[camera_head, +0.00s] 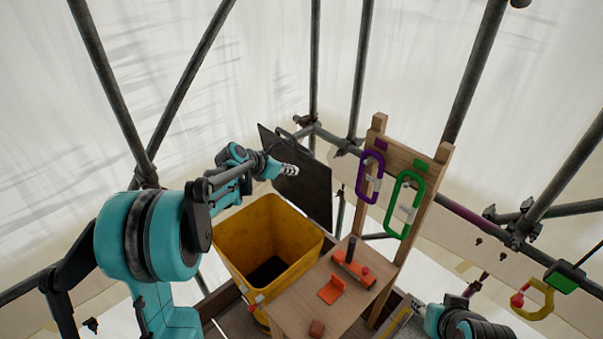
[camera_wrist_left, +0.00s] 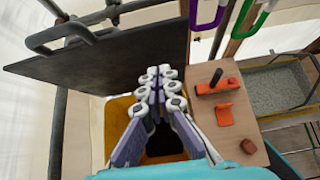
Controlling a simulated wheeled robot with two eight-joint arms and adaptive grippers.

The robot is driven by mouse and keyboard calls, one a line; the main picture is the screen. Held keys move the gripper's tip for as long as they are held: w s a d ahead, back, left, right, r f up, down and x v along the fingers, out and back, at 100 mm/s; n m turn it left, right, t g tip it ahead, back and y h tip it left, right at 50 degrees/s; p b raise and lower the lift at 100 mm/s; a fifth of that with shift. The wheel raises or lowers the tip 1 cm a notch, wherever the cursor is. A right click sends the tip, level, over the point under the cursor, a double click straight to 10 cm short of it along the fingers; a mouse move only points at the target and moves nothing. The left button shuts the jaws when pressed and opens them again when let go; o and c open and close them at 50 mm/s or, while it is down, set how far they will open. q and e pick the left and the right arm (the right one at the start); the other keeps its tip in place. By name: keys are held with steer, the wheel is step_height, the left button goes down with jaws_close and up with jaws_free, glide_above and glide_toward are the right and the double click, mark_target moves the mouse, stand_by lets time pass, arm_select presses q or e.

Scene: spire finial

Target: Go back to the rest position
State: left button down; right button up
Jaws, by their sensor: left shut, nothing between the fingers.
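My left gripper (camera_head: 288,170) is at the end of my left arm, above and behind the yellow bin (camera_head: 305,262), in front of the dark panel (camera_head: 312,195). In the left wrist view its fingers (camera_wrist_left: 160,84) are together with nothing between them, over the bin's opening. It touches nothing that I can see. Part of my right arm shows at the bottom right of the head view; I cannot make out its gripper there.
A wooden stand (camera_head: 290,306) holds an orange bracket (camera_head: 331,290), an orange tool (camera_head: 353,268) and a reddish-brown block (camera_head: 317,328). Purple (camera_head: 361,186) and green (camera_head: 415,188) carabiners hang on its upright frame. Scaffold poles surround the place. A grey-filled tray (camera_wrist_left: 278,88) lies at right.

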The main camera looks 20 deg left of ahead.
arm_select(q)
steer(key=s+d+f+m+g+y+b, duration=0.1)
steer(key=s+d+f+m+b, duration=0.2)
steer(key=s+f+m+b, duration=0.45)
steer(key=s+d+f+m+g+y+b, duration=0.1)
steer(key=s+d+f+m+y+b, duration=0.2)
steer(key=s+m+b, duration=0.8)
steer(key=s+f+m+y+b, duration=0.1)
steer(key=s+f+m+b, duration=0.7)
steer(key=s+f, duration=0.8)
steer(key=m, duration=0.3)
steer(key=shift+a+f, duration=0.15)
steer(key=shift+f, duration=0.05)
